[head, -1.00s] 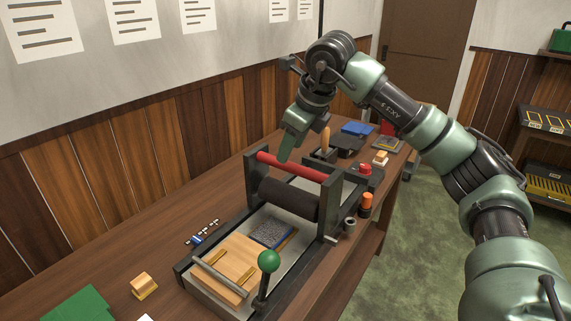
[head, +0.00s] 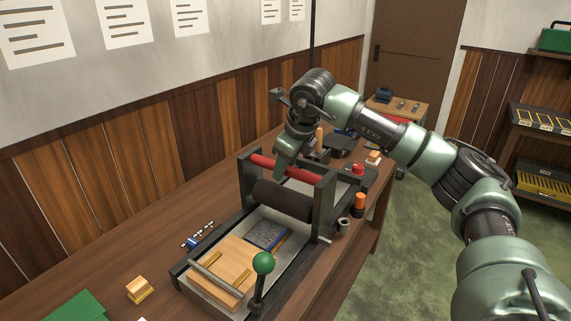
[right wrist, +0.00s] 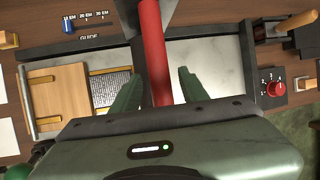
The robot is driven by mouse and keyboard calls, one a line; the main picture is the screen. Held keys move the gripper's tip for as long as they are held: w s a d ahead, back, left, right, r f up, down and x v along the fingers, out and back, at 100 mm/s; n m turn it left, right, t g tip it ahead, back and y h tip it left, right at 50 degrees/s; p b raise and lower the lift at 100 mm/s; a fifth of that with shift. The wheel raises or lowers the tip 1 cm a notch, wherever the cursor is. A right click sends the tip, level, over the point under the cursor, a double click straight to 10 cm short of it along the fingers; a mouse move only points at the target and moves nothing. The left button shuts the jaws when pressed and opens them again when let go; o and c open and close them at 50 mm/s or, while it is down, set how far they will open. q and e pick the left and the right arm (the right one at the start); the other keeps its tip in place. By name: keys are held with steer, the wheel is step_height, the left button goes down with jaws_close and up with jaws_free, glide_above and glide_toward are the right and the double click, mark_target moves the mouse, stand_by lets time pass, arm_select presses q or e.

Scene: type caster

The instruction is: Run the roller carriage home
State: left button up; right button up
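The roller carriage has dark uprights, a red handle bar (head: 262,161) across the top and a dark roller (head: 283,200) below it. It stands across the far part of the press bed (head: 292,232). My right gripper (head: 287,170) is down at the middle of the red bar. In the right wrist view, its two green fingers (right wrist: 158,75) are apart, one on each side of the red bar (right wrist: 154,45), with gaps visible. A wooden block (head: 228,264) and a grey type block (head: 267,235) lie on the near bed. My left gripper is out of view.
A green-knobbed lever (head: 263,264) rises at the near end of the bed. An orange-capped bottle (head: 360,204) and a small cup (head: 344,224) stand right of the press. A red knob (right wrist: 274,88) sits beyond the bed. Small blocks lie on the table at left.

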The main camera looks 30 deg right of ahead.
jaws_close()
steer(key=shift+r, duration=0.1)
stand_by(1.1)
